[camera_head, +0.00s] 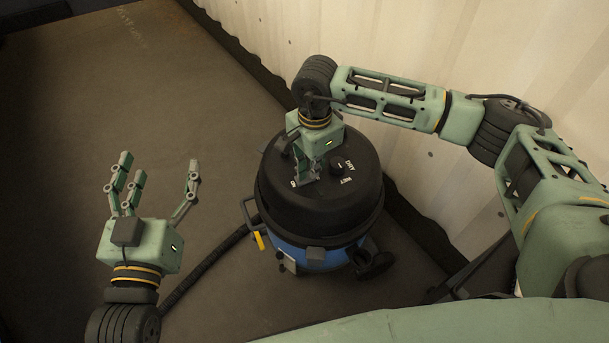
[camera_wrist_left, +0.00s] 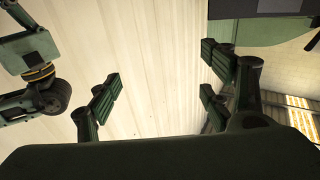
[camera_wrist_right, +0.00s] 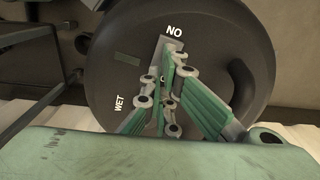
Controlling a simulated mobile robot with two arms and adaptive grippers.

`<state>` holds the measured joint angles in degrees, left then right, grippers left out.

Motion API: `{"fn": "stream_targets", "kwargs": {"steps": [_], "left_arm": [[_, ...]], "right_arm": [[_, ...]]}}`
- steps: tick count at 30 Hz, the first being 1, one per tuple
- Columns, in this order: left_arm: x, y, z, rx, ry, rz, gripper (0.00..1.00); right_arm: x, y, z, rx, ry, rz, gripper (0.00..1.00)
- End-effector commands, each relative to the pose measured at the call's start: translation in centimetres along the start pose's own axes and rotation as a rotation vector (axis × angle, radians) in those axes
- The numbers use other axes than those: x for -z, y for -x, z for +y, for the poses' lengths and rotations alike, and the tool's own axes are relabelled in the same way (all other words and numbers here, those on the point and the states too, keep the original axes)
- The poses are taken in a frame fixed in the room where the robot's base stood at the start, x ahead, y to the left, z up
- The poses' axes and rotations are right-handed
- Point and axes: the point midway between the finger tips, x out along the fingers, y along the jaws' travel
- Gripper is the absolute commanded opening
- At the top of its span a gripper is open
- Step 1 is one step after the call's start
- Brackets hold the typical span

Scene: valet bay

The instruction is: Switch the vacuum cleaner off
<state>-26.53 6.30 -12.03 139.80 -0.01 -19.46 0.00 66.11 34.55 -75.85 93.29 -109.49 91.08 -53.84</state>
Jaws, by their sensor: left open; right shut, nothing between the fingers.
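The vacuum cleaner (camera_head: 320,214) has a black domed lid and a blue lower body and stands upright on the floor by the corrugated wall. My right gripper (camera_head: 306,180) is shut and empty, pointing down at the lid. In the right wrist view its fingers (camera_wrist_right: 170,100) are over a small grey plate (camera_wrist_right: 172,55) marked NO; they hide part of it, and I cannot tell whether they touch it. My left gripper (camera_head: 157,178) is open and empty, left of the vacuum cleaner.
A dark ribbed hose (camera_head: 209,261) runs along the floor from the vacuum cleaner toward the lower left. The corrugated wall (camera_head: 420,45) stands close behind and to the right. The brown floor (camera_head: 140,80) at the upper left is clear.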

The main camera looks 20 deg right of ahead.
Motion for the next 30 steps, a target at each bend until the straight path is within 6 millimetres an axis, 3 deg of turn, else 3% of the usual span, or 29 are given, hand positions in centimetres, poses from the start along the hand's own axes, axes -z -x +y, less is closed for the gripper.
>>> {"fn": "stream_targets", "kwargs": {"steps": [11,30], "left_arm": [[0.2,0.0,0.1,-0.001,0.001,0.008,0.73],[-5.1,1.3,-0.7,0.015,-0.003,-0.259,0.73]], "right_arm": [[-0.1,-0.1,0.1,-0.004,0.001,0.0,0.0],[0.0,1.8,0.0,-0.001,0.0,0.0,0.0]]}}
